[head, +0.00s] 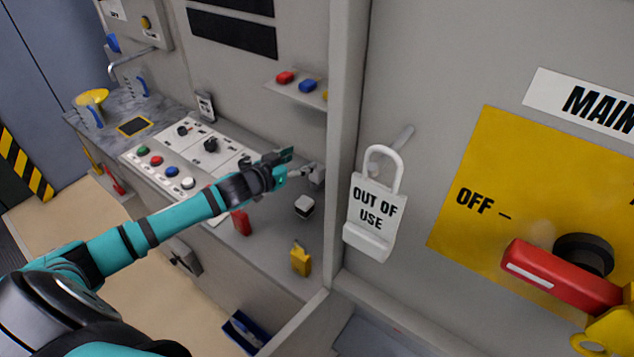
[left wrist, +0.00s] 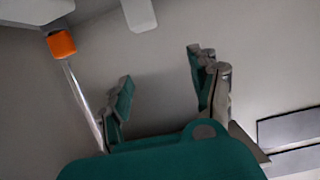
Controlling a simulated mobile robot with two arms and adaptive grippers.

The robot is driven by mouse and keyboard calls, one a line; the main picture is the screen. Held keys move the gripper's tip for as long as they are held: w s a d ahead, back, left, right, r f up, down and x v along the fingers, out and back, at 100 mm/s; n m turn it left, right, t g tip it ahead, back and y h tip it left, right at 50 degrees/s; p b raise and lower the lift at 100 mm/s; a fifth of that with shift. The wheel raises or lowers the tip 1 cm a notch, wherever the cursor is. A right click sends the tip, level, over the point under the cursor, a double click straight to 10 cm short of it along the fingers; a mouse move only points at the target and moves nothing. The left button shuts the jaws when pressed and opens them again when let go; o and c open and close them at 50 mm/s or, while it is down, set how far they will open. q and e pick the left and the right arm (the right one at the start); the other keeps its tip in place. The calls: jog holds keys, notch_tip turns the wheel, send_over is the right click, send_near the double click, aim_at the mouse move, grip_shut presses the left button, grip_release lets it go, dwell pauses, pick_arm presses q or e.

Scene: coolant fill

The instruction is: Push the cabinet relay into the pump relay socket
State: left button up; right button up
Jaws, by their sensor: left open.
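My left gripper (head: 301,166) reaches in from the left over the grey counter, near the cabinet's dividing post. In the left wrist view its fingers (left wrist: 160,72) stand apart with nothing between them, facing a plain grey surface. A small block with a pale top and dark sides (head: 304,206) sits on the counter below the gripper and apart from it; I cannot tell whether it is the cabinet relay. I cannot make out the pump relay socket; the arm hides part of the panel. My right gripper is not in view.
A red object (head: 241,222) and a yellow padlock (head: 300,259) are on the counter. A button panel (head: 180,157) lies left. A small shelf (head: 303,90) holds coloured pieces. An "OUT OF USE" lock (head: 369,213) and red switch handle (head: 560,276) are right.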

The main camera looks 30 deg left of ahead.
aim_at(317, 175)
pick_arm(q)
notch_tip(317, 175, down, 4)
jog(key=b, duration=0.2)
jog(key=shift+w+b, duration=0.1)
jog(key=shift+b, duration=0.3)
jog(key=shift+w, duration=0.3)
jog(key=x, duration=0.2)
jog(key=p+x, duration=0.1)
jog(key=d+p+x, duration=0.1)
jog(key=x, duration=0.1)
jog(key=shift+w+f, duration=0.15)
jog(key=shift+f, duration=0.35)
jog(key=shift+w+d+f, duration=0.1)
jog(key=shift+w+f, duration=0.15)
jog(key=shift+w, duration=0.3)
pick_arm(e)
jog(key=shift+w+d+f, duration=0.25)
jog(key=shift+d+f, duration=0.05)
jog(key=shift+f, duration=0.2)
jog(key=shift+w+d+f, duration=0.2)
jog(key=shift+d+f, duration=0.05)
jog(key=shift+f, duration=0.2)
pick_arm(q)
jog(key=shift+c, duration=0.3)
jog(key=c, duration=1.2)
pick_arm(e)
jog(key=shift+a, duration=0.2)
